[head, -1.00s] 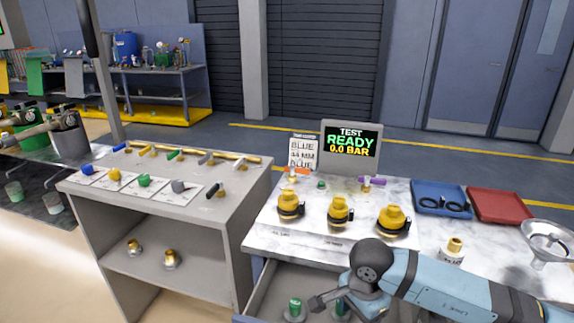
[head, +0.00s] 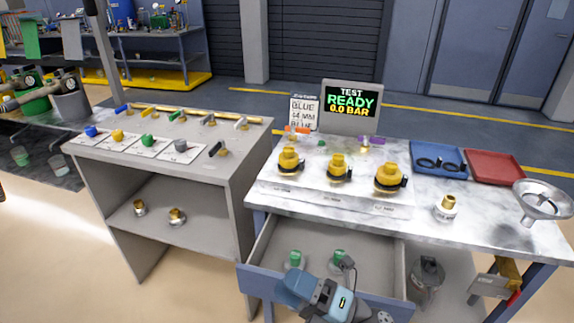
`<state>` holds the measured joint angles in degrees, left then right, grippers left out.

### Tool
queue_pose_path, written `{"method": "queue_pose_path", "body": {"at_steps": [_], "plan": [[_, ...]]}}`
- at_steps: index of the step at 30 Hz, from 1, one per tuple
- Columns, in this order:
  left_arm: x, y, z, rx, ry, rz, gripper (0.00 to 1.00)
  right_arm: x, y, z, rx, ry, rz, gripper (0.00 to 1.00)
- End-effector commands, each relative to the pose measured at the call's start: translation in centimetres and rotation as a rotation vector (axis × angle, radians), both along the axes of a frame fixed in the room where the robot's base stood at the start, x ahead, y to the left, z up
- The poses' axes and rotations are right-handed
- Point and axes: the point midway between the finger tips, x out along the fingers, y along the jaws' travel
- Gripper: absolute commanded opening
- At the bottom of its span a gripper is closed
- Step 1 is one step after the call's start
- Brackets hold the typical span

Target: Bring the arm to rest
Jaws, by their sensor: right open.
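My right arm (head: 318,295) shows at the bottom centre, in front of the open drawer (head: 262,287) under the marble-topped bench. Its small dark right gripper (head: 346,264) is open, near a green-topped fitting (head: 339,256) in the drawer. Whether they touch cannot be told. Another green-topped fitting (head: 295,259) sits in the drawer to the left. I see nothing held in the gripper. My left gripper is not in view.
The bench (head: 480,235) bears several yellow fittings (head: 338,167), a display (head: 351,108) reading "TEST READY 0.0 BAR", blue (head: 436,181) and red (head: 492,183) trays and a funnel (head: 541,202). A grey shelf unit (head: 190,225) stands left. Floor in the lower left is clear.

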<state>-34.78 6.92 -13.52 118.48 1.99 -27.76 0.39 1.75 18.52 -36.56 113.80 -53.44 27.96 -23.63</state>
Motion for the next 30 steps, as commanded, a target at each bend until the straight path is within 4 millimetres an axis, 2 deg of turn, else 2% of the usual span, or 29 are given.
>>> {"method": "queue_pose_path", "body": {"at_steps": [1,2,4,7,9,12,18,19,20,21,26,30], "plan": [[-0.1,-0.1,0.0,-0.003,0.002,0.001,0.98,0.7,-1.7,-1.2,0.106,0.195,-0.09,0.61],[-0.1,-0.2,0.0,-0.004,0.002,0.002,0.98,1.2,-2.9,-2.1,0.172,0.315,-0.144,0.61],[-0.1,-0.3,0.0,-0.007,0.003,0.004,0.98,1.9,-6.0,-4.9,0.319,0.598,-0.268,0.61],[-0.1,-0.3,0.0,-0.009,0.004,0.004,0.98,1.2,-10.3,-10.3,0.516,0.983,-0.43,0.61],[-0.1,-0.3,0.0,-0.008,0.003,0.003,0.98,-0.2,-12.5,-13.8,0.627,1.204,-0.52,0.61],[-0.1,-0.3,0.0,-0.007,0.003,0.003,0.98,-2.8,-14.8,-18.1,0.755,1.459,-0.621,0.61],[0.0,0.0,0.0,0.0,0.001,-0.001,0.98,-9.3,-17.7,-24.3,0.96,1.864,-0.78,0.61],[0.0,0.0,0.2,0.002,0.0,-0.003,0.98,-10.2,-18.0,-24.7,0.985,1.912,-0.799,0.61],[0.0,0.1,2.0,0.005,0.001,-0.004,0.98,-9.6,-17.9,-22.5,0.975,1.888,-0.788,0.61],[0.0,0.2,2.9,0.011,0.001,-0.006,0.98,-9.5,-17.9,-21.5,0.968,1.88,-0.788,0.61],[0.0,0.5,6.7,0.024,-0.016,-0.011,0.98,-9.7,-18.1,-18.1,0.955,1.865,-0.791,0.61],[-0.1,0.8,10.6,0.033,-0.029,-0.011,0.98,-9.8,-18.4,-14.4,0.943,1.848,-0.793,0.61]]}}
